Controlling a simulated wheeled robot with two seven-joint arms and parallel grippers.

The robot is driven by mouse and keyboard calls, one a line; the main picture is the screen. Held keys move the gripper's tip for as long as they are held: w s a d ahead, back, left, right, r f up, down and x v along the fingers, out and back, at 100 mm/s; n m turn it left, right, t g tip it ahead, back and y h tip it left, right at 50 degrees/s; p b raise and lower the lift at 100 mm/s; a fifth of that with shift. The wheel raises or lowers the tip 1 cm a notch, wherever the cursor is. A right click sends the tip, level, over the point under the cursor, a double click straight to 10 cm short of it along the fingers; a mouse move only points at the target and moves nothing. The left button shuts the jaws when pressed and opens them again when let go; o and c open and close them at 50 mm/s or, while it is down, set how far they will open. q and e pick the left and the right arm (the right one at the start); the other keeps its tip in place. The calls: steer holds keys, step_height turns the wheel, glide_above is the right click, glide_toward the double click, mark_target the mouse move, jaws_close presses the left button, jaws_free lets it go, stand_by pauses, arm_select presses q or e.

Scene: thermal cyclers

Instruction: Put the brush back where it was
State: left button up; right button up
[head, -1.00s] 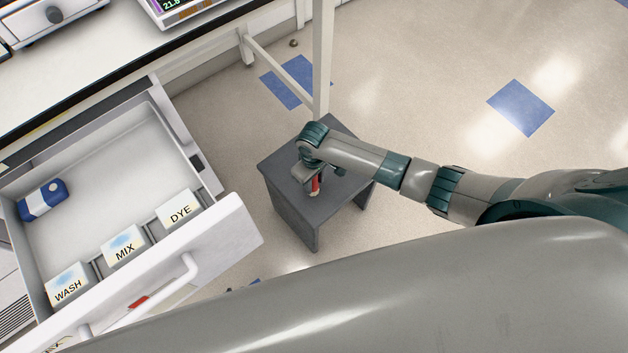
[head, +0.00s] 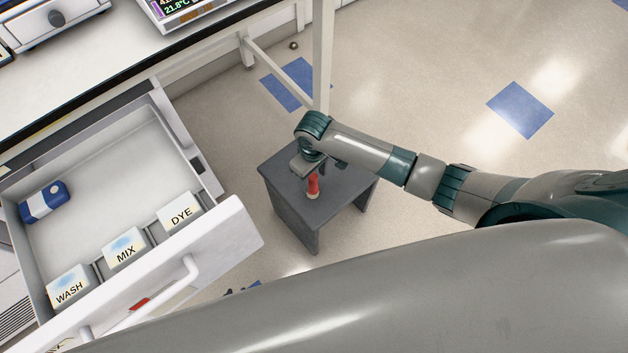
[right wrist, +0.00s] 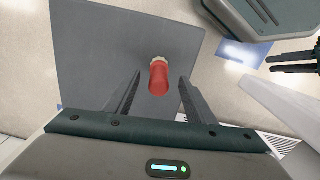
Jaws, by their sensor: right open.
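The brush (head: 313,186) has a red handle and a pale end. It stands on the dark grey stool (head: 330,207). My right gripper (head: 308,168) is over the stool just behind the brush. In the right wrist view, the open fingers of the right gripper (right wrist: 157,92) are either side of the lower picture, and the brush (right wrist: 158,78) shows between and beyond them with gaps on both sides. Dark fingers, apparently of my left gripper (right wrist: 290,63), show at the right edge of that view; their opening is unclear.
An open drawer (head: 232,232) at left holds a blue-and-white object (head: 45,202) and boxes marked WASH (head: 68,287), MIX (head: 124,248) and DYE (head: 180,213). A white bench leg (head: 322,60) rises behind the stool. The floor right of the stool is clear.

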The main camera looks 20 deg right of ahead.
step_height(320, 180, up, 7)
steer(key=shift+f, duration=0.1)
steer(key=shift+a, duration=0.1)
stand_by(0.6)
